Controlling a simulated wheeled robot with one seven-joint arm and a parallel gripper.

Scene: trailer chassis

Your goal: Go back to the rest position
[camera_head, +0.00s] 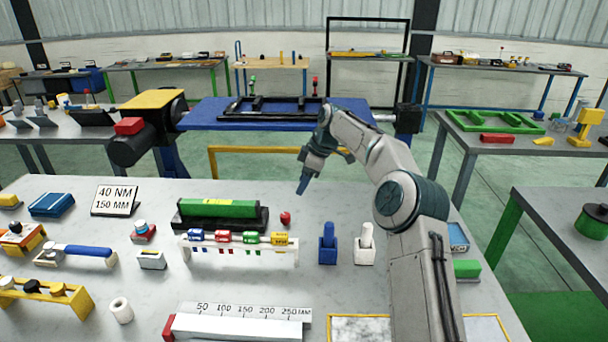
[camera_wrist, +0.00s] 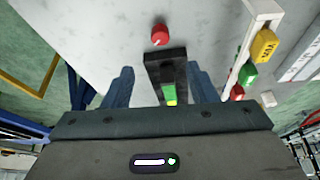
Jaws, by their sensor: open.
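My gripper (camera_head: 303,186) hangs above the far part of the grey workbench (camera_head: 335,285), fingers pointing down. In the wrist view my gripper (camera_wrist: 160,92) has its two blue fingers wide apart with nothing held between them. Below and beyond the fingers lies the end of a black cradle (camera_wrist: 165,65) with a green piece on it. In the head view the green cylinder (camera_head: 218,208) rests in its black cradle (camera_head: 262,220), left of my gripper. A small red knob (camera_head: 286,217) stands just right of the cradle, and it also shows in the wrist view (camera_wrist: 160,35).
A white rack (camera_head: 240,254) with coloured tags stands in front of the cradle. Blue (camera_head: 328,245) and white (camera_head: 365,246) holders stand to its right, near my arm. A blue table (camera_head: 210,115) with a black frame is behind. Several tools crowd the bench's left.

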